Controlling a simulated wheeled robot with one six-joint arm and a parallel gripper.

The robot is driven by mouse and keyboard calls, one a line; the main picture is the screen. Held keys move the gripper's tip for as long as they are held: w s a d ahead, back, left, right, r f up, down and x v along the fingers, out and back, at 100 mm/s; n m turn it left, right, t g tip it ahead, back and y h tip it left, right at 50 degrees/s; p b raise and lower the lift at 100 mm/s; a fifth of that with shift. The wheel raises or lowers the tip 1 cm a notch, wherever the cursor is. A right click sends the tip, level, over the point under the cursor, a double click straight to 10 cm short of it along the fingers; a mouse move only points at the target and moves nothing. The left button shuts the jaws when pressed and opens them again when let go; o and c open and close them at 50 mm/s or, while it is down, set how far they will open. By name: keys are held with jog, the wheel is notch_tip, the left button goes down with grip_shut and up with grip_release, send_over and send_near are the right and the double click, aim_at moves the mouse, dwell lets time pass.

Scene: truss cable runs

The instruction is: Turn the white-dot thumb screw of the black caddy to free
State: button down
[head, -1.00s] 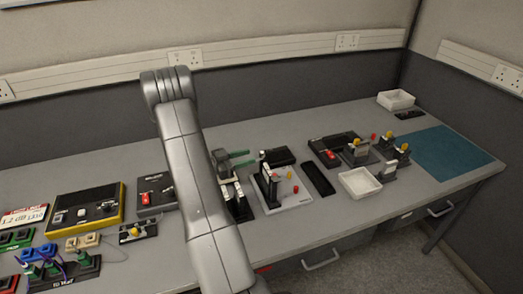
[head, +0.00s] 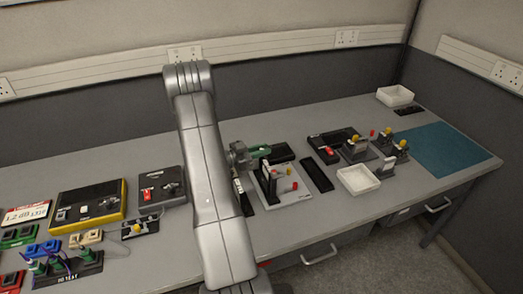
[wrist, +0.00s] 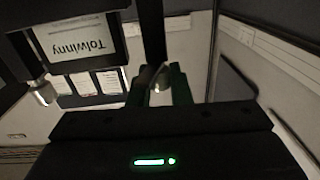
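My gripper (wrist: 160,92) has two dark green fingers, apart, in the wrist view. A silver rounded piece (wrist: 161,75) shows between them, below a black upright bar (wrist: 152,30); I cannot tell whether the fingers touch it. Another silver knob (wrist: 43,93) is at the left, on a dark frame. No white dot can be made out. In the head view my gripper (head: 259,151) is behind a black upright holder (head: 263,184) on a grey plate. I cannot tell for certain which thing is the black caddy. My arm hides part of the bench.
A white tray (head: 358,180), a black bar (head: 317,175) and stands with yellow knobs (head: 401,146) are to the right. A black unit with a red switch (head: 160,190) and a yellow-edged box (head: 88,208) are left. A blue mat (head: 445,150) lies clear.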

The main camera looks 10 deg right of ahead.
jog(key=shift+f+m+g+b, duration=0.1)
jog(key=shift+m+g+b, duration=0.35)
jog(key=shift+g, duration=0.15)
jog(key=m+g+b, duration=0.1)
jog(key=g+b, duration=0.1)
jog(key=shift+f+m+g+h, duration=0.1)
jog(key=shift+m+g+h, duration=0.2)
jog(key=shift+m+g, duration=0.1)
jog(key=shift+m+g+b, duration=1.15)
jog(key=shift+m+g, duration=0.5)
jog(key=shift+g, duration=1.05)
jog(key=shift+r+y, duration=0.2)
jog(key=shift+y, duration=0.2)
jog(key=c, duration=1.4)
grip_release()
jog(key=shift+a, duration=0.1)
